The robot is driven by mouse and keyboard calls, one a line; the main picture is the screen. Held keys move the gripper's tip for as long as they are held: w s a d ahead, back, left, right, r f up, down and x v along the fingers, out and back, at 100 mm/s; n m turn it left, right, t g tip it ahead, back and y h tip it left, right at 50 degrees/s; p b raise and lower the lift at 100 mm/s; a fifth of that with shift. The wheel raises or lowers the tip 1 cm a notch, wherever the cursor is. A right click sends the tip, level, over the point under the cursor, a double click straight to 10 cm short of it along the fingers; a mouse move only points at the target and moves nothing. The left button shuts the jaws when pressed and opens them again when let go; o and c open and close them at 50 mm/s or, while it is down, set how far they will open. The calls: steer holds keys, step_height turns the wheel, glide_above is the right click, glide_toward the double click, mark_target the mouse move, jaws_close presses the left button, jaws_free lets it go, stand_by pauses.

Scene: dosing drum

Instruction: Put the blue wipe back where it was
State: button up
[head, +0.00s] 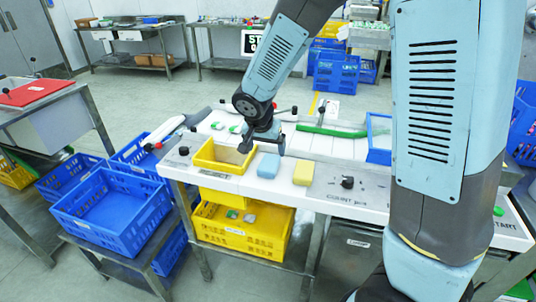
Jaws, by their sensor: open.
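The blue wipe (268,166) lies flat on the white-topped bench (240,184), between a yellow tray and a yellow wipe-like piece (303,173). My gripper (262,149) is open, pointing down just above and slightly behind the blue wipe, with its left finger over the right part of the yellow tray. Nothing shows between its fingers. I cannot tell how large the gap between the gripper and the wipe is.
The shallow yellow tray (214,167) stands left of the blue wipe. A black knob (347,183) stands to the right. A green strip (331,130) and a blue bin (379,138) are farther back. Blue crates (112,212) stand left of the bench.

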steer(key=s+d+r+n, duration=0.1)
steer(key=s+d+r, duration=0.3)
steer(key=d+r, duration=0.3)
steer(key=s+d+r, duration=0.4)
steer(key=d+r, duration=0.2)
steer(key=r, duration=0.1)
steer(key=s+d+r+n, duration=0.1)
steer(key=s+d+r, duration=0.1)
steer(key=s, duration=0.2)
steer(key=s+d+r+n+t+y, duration=0.1)
steer(key=s+d+r, duration=0.1)
steer(key=s, duration=0.3)
steer(key=s+d+r+n, duration=0.1)
steer(key=s+d+r, duration=0.1)
steer(key=s, duration=0.3)
steer(key=shift+d+r+y, duration=0.15)
steer(key=shift+d+y, duration=0.15)
steer(key=shift+d, duration=0.25)
